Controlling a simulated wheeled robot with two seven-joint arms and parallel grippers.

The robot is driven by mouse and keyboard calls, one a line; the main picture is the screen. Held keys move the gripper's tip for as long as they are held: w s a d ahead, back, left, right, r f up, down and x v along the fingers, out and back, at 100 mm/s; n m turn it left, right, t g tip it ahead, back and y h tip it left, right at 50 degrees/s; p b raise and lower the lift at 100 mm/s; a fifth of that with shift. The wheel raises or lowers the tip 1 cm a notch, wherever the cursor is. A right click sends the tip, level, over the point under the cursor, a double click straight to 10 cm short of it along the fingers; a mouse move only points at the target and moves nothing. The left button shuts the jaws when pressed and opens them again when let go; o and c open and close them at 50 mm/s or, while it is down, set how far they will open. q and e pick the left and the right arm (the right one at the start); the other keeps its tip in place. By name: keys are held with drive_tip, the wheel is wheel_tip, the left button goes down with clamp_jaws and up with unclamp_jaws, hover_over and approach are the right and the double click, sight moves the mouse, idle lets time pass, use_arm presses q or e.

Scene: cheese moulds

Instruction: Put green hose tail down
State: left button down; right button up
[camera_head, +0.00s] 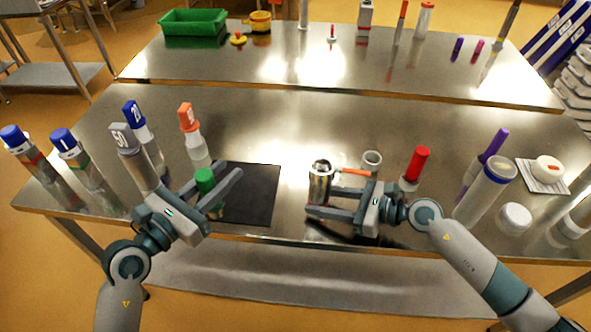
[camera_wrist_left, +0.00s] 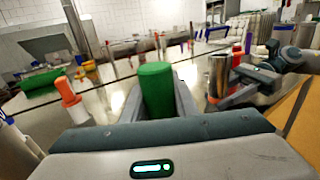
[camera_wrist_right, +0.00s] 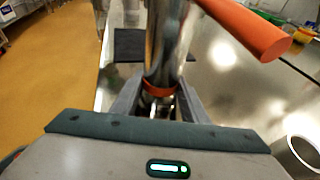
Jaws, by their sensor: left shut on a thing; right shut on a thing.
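The green hose tail (camera_head: 205,180) shows as a green cylinder upright in my left gripper (camera_head: 214,180), above the near left of the table beside the black mat (camera_head: 262,187). In the left wrist view the green hose tail (camera_wrist_left: 157,92) stands between both fingers, which are shut on it. Its lower end is partly hidden by the fingers. My right gripper (camera_head: 322,193) is shut on a shiny metal cylinder (camera_head: 320,184) with an orange handle (camera_head: 354,172), right of the mat. In the right wrist view the metal cylinder (camera_wrist_right: 166,45) has an orange band low down, between the fingers.
An orange-capped bottle (camera_head: 190,125) and several blue- and grey-capped bottles stand left. A small metal cup (camera_head: 371,159), a red-topped cylinder (camera_head: 417,163) and a clear tube (camera_head: 485,190) stand right. The mat's visible surface is bare. A second table with a green crate (camera_head: 193,22) lies behind.

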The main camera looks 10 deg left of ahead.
use_arm(q)
drive_tip(key=w+d+r+m+g+h, duration=0.2)
drive_tip(key=d+r, duration=0.3)
drive_tip(key=d, duration=0.3)
drive_tip(key=w+d+r+m+g+h, duration=0.2)
drive_tip(key=d+r+m+g+h, duration=0.1)
drive_tip(key=d, duration=0.5)
drive_tip(key=w+d+r+m+g+h, duration=0.2)
drive_tip(key=d+r+m+g+h, duration=0.1)
drive_tip(key=d+r+g, duration=0.2)
drive_tip(key=shift+w+d+r+m, duration=0.3)
drive_tip(key=shift+w+d+r, duration=0.1)
drive_tip(key=shift+d+r, duration=1)
drive_tip(key=shift+f, duration=0.15)
wheel_tip(320, 180, down, 6)
drive_tip(key=shift+f, duration=1.9)
